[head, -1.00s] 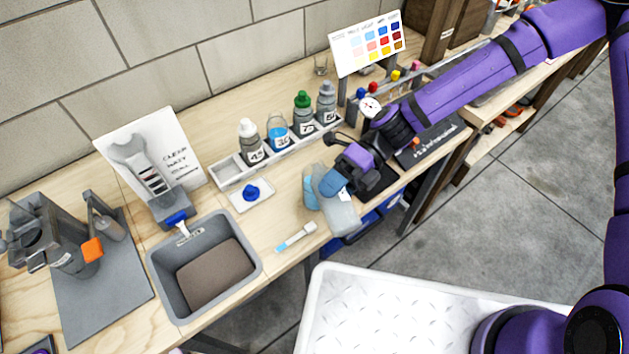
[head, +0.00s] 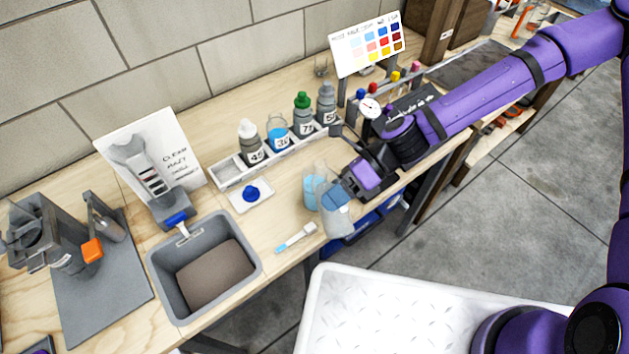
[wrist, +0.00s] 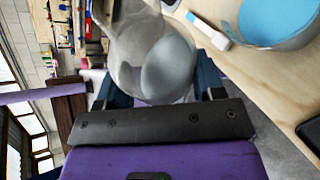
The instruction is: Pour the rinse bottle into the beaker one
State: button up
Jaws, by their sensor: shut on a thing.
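My gripper (head: 341,193) has blue fingers and is shut on a clear, see-through bottle (head: 338,222), which I take to be the rinse bottle. It is held near the bench's front edge. In the wrist view the bottle (wrist: 150,45) sits between the two fingers, with a pale rounded part inside; its exact tilt is hard to tell. A clear beaker with light blue liquid (head: 313,190), seemingly beaker one, stands on the bench just left of the bottle. The beaker (wrist: 283,22) also shows at the wrist view's top right, cut off by the frame.
A rack (head: 236,177) of numbered bottles stands behind. A white tile with a blue cap (head: 250,195), a small white-and-blue stick (head: 296,238) and a grey basin (head: 160,262) lie to the left. Blue bins (head: 390,205) are below the bench edge.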

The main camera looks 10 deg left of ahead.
jog(key=shift+w+r+n+t+y, duration=0.1)
jog(key=shift+r+n+t+y, duration=0.35)
jog(key=shift+n+t, duration=0.3)
jog(key=shift+s+f+n+y+b, duration=0.25)
jog(key=shift+f+n+b, duration=0.1)
jog(key=shift+f, duration=0.1)
jog(key=shift+n+t+y, duration=0.3)
jog(key=shift+n+t, duration=0.25)
jog(key=shift+n, duration=0.05)
jog(key=shift+s+d+f+b, duration=0.15)
jog(key=shift+f+b, duration=0.1)
jog(key=shift+f, duration=0.95)
jog(key=shift+s+d+f+b, duration=0.1)
jog(key=shift+f+b, duration=0.15)
jog(key=shift+f, duration=0.9)
jog(key=shift+s+d+r+n+t+y+b, duration=0.15)
jog(key=shift+s+r+n+t+y+b, duration=0.1)
jog(key=shift+r+n+t+y+b, duration=0.4)
jog(key=shift+s+d+r+n+t, duration=0.1)
jog(key=shift+r+n+t, duration=0.15)
jog(key=shift+r+n, duration=0.35)
jog(key=shift+r, duration=2.5)
